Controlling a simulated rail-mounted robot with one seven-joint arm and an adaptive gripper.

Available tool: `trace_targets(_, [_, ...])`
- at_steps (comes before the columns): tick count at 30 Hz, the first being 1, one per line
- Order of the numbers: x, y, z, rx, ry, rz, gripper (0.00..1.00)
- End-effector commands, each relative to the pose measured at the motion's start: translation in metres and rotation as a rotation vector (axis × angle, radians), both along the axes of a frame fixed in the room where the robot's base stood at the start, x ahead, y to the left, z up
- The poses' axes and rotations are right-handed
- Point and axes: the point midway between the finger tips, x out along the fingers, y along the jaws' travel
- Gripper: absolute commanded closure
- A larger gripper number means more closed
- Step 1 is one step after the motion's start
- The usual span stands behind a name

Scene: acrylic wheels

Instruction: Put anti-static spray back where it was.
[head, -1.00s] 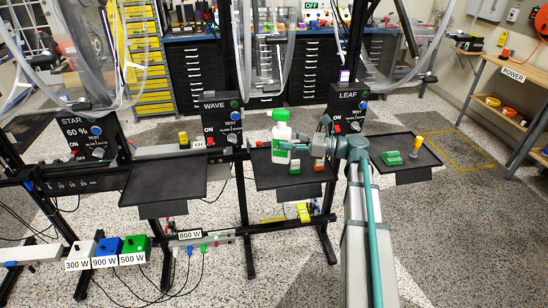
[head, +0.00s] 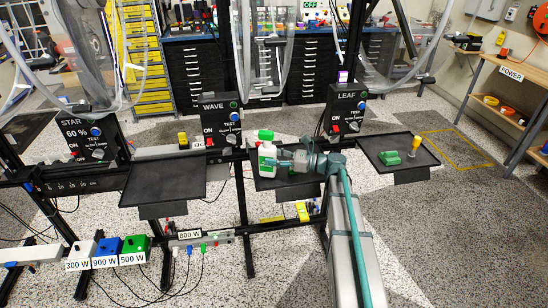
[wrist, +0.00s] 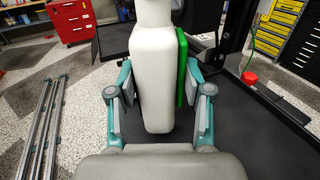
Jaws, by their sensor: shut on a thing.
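The anti-static spray (head: 267,158) is a white bottle with a green top and a green label. My gripper (head: 271,161) is shut on its body, coming from the right in the head view. In the wrist view the white bottle (wrist: 155,75) stands upright between the two fingers (wrist: 158,100), with a green strip along its right side. The bottle is over the left part of the middle black tray (head: 262,184). I cannot tell whether its base touches the tray.
A left black tray (head: 160,182) is empty. Black control boxes (head: 222,126) stand behind the trays. Clear tubes (head: 265,60) hang above.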

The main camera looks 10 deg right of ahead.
Motion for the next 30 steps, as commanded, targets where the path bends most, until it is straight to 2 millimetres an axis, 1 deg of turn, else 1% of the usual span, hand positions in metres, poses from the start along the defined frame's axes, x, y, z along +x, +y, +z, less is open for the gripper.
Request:
trace_targets(4, [0.0,0.0,0.001,0.002,-0.001,0.0,0.64])
trace_targets(8, [0.0,0.0,-0.002,0.001,0.0,0.0,0.64])
trace_targets(9, [0.0,0.0,-0.002,0.0,0.0,0.0,0.44])
trace_targets(11, [0.0,0.0,-0.002,0.0,0.0,0.0,0.34])
trace_targets(12, [0.0,0.0,-0.002,0.0,0.0,0.0,0.27])
trace_targets(13, [0.0,0.0,-0.002,0.0,0.0,0.0,0.25])
trace_targets(21, [0.0,0.0,-0.002,0.0,0.0,0.0,0.25])
trace_targets(24, [0.0,0.0,0.001,0.0,-0.001,0.0,0.25])
trace_targets(26, [-0.002,-0.005,0.0,0.0,0.0,-0.002,0.25])
trace_targets(30, [-0.01,-0.021,0.0,0.0,0.0,-0.002,0.25])
